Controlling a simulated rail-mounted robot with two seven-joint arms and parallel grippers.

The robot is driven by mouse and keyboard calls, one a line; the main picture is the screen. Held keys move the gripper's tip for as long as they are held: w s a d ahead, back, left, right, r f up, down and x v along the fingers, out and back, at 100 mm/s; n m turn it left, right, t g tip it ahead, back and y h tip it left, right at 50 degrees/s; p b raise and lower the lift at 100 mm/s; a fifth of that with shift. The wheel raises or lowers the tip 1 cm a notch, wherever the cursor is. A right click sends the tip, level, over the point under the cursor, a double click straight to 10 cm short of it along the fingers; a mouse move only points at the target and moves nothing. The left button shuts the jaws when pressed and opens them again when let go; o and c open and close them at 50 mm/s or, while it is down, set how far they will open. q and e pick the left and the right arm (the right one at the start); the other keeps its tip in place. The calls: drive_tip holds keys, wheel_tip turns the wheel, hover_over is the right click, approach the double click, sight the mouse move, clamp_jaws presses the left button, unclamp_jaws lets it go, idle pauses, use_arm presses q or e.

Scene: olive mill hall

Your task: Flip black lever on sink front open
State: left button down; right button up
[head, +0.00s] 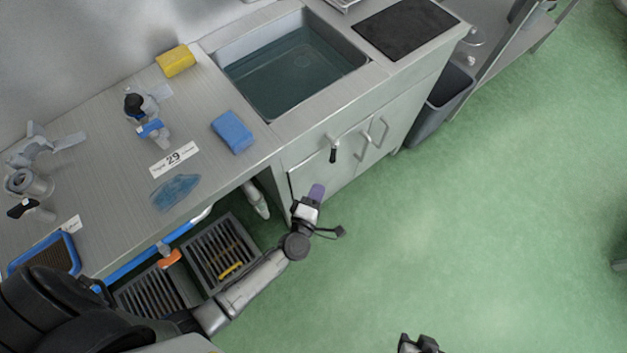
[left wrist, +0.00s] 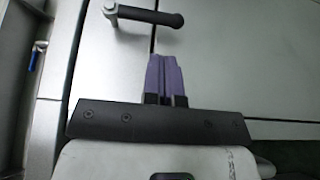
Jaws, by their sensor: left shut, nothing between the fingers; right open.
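The black lever (head: 333,154) is on the grey sink front below the basin, left of two bar handles, and hangs downward in the head view. In the left wrist view the lever (left wrist: 150,15) lies near the top, its black grip reaching right from a metal pivot. My left gripper (head: 316,192) has purple fingers, shut and empty. It is below and a little left of the lever in the head view. In the left wrist view its fingertips (left wrist: 164,56) sit below the grip, with a gap between. My right gripper (head: 418,345) shows only partly at the bottom edge, open, away from the sink.
The sink basin (head: 290,72) holds water. A blue sponge (head: 233,132) and yellow sponge (head: 176,60) lie on the counter. Bar handles (head: 372,133) stick out right of the lever. A grey bin (head: 443,98) stands at the cabinet's right end. The green floor in front is clear.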

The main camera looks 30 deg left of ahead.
sight(332, 158)
use_arm(q)
drive_tip(key=w, duration=0.3)
drive_tip(key=w+b, duration=0.1)
drive_tip(key=w, duration=0.2)
drive_tip(key=w+a, duration=0.1)
drive_tip(key=w, duration=0.2)
drive_tip(key=shift+a+b, duration=0.1)
drive_tip(key=shift+b, duration=0.2)
